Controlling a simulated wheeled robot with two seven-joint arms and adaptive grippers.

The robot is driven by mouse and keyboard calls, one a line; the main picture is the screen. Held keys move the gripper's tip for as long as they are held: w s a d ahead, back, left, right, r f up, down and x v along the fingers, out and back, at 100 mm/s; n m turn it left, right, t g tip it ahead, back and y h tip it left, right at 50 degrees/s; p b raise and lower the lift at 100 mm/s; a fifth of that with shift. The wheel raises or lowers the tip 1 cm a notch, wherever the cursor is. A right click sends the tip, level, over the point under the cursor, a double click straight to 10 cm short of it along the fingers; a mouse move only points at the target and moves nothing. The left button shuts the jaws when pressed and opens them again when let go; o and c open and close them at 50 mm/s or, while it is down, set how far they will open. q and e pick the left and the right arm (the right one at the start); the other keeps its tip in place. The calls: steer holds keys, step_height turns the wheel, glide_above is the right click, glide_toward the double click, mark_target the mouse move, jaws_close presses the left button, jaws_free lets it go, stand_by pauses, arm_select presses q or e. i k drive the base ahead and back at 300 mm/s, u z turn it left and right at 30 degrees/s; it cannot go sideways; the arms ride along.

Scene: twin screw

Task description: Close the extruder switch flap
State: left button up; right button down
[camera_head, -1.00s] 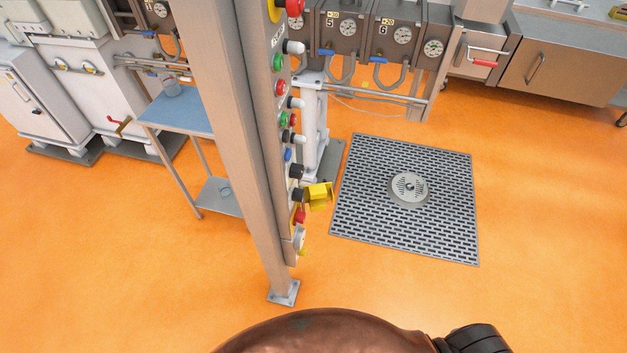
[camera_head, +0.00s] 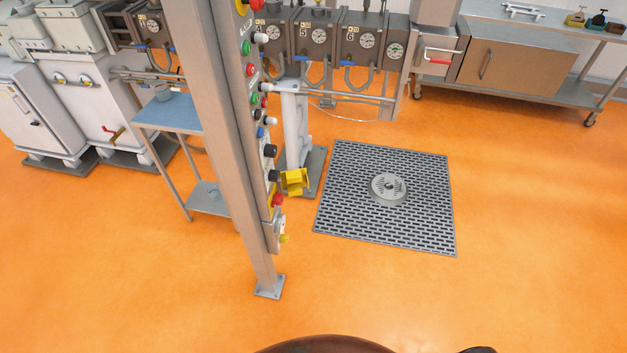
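A yellow flap (camera_head: 295,181) sticks out to the right from the lower part of the control panel (camera_head: 262,130). The panel is seen nearly edge-on on a grey metal post, and the flap appears swung open. A black knob (camera_head: 273,175) sits beside the flap on its left, and a red button (camera_head: 277,200) is just below it. Neither of my grippers shows in the head view.
The post stands on a small foot plate (camera_head: 270,287) on the orange floor. A blue-topped side table (camera_head: 168,113) is left of the post. A floor grate (camera_head: 420,222) lies to the right. The floor in front is clear.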

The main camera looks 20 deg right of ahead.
mark_target(293, 182)
steer(key=z, duration=0.45)
steer(key=i, duration=0.5)
steer(key=z, duration=0.35)
